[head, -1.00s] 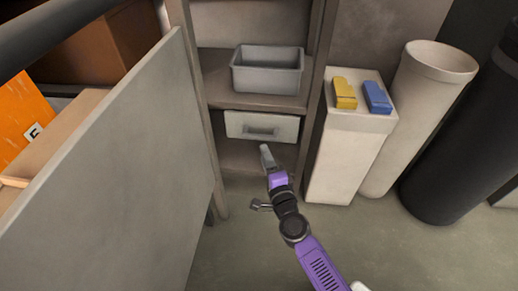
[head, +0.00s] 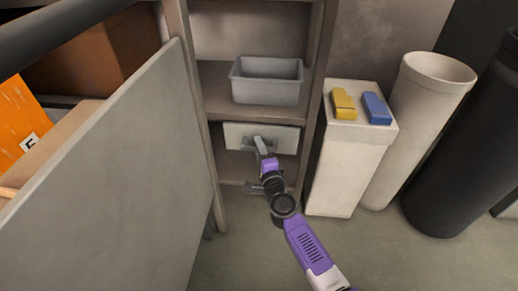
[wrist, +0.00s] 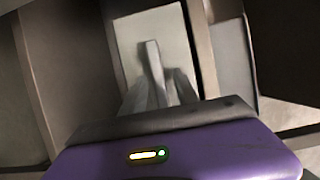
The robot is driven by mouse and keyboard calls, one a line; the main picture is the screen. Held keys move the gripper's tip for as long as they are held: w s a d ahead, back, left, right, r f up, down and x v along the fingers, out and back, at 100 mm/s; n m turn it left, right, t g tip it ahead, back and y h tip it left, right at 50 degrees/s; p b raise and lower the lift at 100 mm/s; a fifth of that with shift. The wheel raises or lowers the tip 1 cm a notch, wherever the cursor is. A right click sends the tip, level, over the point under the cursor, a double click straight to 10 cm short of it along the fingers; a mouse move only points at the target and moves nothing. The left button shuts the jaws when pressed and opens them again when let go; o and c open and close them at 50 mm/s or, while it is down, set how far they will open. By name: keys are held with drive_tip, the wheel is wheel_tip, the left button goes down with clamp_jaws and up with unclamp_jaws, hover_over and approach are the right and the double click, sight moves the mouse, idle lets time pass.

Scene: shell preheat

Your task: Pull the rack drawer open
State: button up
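My gripper (head: 259,144) is at the middle of the drawer front and covers most of the pull. In the wrist view the drawer front (wrist: 175,35) fills the upper middle, turned on its side. The grey fingers (wrist: 155,85) reach onto it around the pull. I cannot tell whether they are closed on the pull or only touching it.
The grey bin (head: 267,80) stands on the shelf above the drawer. A pale pedestal (head: 343,165) with a yellow block (head: 343,104) and a blue block (head: 376,108) is close on the right. A grey panel (head: 120,180) stands on the left. Floor in front is clear.

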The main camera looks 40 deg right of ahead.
clamp_jaws()
idle(1.3)
